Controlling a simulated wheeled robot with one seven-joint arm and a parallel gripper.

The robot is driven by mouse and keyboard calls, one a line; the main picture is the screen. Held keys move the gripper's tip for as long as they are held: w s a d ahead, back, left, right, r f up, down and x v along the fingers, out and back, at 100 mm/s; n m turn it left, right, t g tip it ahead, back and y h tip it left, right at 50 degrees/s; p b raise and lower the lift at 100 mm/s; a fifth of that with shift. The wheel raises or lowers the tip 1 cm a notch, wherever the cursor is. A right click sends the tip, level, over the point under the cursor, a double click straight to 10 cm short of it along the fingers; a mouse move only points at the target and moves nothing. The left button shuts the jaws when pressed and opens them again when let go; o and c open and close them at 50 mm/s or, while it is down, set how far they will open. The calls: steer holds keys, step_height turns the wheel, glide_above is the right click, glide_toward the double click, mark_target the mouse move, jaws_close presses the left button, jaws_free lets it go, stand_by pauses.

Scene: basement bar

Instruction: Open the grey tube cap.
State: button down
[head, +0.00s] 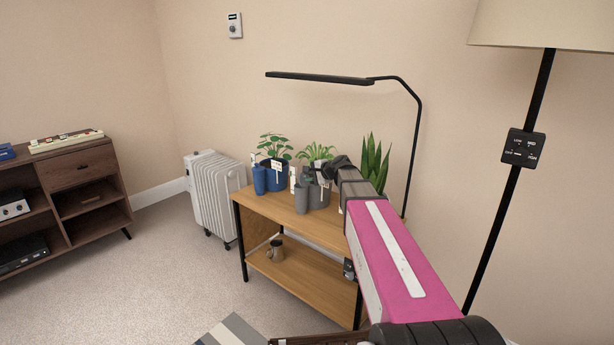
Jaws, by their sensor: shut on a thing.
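A grey tube (302,198) stands upright near the front of the wooden plant table. My gripper (317,173) reaches in from the right above the table, with its fingertips at the top of the grey tube. It is shut on what appears to be the grey cap there. The fingers and the cap are small and dark, so how far the cap sits from the tube cannot be told. A blue tube (260,180) stands to the left.
The wooden table (325,230) holds potted plants in a blue pot (275,175) and a grey pot (319,194), close behind the tubes. A black desk lamp (417,130) arches over them. A white radiator (215,190) stands left.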

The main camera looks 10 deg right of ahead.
steer(key=shift+s+d+f+t+y, duration=0.25)
steer(key=shift+s+d+t+y, duration=0.15)
steer(key=shift+t+y, duration=0.3)
steer(key=c, duration=1)
jaws_free()
steer(key=v, duration=1.1)
steer(key=shift+f, duration=0.2)
